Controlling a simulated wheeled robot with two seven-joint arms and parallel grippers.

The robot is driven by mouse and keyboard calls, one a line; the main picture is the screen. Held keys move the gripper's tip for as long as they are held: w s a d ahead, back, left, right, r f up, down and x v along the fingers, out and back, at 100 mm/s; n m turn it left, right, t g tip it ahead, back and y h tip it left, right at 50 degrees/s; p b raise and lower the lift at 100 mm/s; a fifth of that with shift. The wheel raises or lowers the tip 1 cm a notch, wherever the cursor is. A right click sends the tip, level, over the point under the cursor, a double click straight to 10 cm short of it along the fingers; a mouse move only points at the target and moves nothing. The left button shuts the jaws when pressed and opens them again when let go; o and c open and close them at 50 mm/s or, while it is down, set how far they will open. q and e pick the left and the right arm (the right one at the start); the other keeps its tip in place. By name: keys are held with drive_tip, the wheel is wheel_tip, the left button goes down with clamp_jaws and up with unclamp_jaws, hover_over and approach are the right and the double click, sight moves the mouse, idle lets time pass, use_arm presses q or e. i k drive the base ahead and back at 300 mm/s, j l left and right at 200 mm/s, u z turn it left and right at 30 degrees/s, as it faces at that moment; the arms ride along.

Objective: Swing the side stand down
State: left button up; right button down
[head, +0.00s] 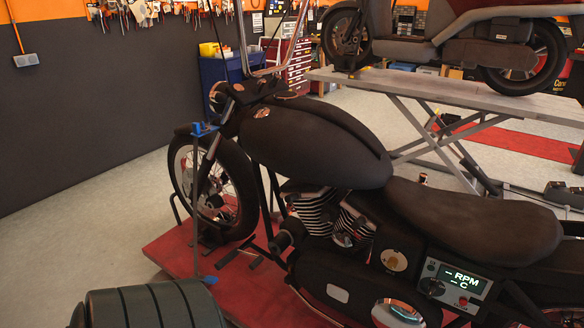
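The dark motorcycle (315,140) stands on a red lift platform (172,250), its front wheel (232,190) toward the left and its side facing me. Its long seat (480,218) is at the right, and the bare engine (318,210) is below the tank. I cannot pick out the side stand; the lower side of the motorcycle is dark and partly cut off by the bottom edge. Dark pegs or levers (250,256) stick out low in front of the engine. Neither of my grippers is in view.
A thin upright rod with blue ends (196,200) stands beside the front wheel. A ribbed dark grey shape (150,308) fills the lower left corner. A display box (455,283) sits by the seat. Behind is another raised lift (450,92) with a motorcycle. Floor at left is clear.

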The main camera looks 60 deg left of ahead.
sight(341, 326)
drive_tip(key=u, duration=1.6)
